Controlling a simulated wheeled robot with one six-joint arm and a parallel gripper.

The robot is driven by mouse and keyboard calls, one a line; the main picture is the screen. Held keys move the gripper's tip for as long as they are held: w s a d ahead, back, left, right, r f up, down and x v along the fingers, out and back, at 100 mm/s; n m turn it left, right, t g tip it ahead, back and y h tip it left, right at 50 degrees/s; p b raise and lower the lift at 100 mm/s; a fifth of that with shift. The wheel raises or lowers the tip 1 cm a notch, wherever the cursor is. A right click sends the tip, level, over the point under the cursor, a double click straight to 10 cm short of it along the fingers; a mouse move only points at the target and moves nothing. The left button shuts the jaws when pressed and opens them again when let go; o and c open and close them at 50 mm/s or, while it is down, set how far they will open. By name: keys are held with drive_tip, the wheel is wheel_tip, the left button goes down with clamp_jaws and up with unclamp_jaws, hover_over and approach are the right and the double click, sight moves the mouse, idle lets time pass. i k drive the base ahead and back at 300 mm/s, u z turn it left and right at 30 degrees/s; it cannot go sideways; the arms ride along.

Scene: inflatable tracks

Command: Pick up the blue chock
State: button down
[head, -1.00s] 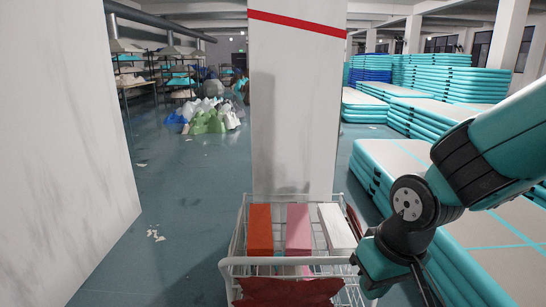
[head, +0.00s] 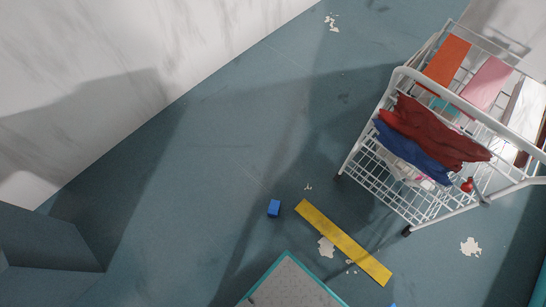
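A small blue block (head: 274,208), which looks like the blue chock, lies on the blue-grey floor in the lower middle of the head view. It is just left of the upper end of a yellow strip on the floor, apart from it. A sliver of another blue thing (head: 393,305) shows at the bottom edge, too cut off to tell what it is. My gripper is not in view.
A white wire cart (head: 398,190) with orange, pink and white boxes and red and blue cloth stands at the right. A yellow strip (head: 343,242) lies on the floor. A teal-edged grey panel (head: 287,285) is at the bottom. A white wall (head: 90,70) rises at left.

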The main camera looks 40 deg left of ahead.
sight(274, 206)
drive_tip(key=k, duration=0.35)
drive_tip(key=u, duration=2)
drive_tip(key=k, duration=0.8)
drive_tip(key=z, duration=0.55)
drive_tip(key=i, duration=0.5)
drive_tip(key=k, duration=0.55)
drive_tip(key=u, duration=0.55)
drive_tip(key=i, duration=1.25)
drive_tip(key=z, duration=0.25)
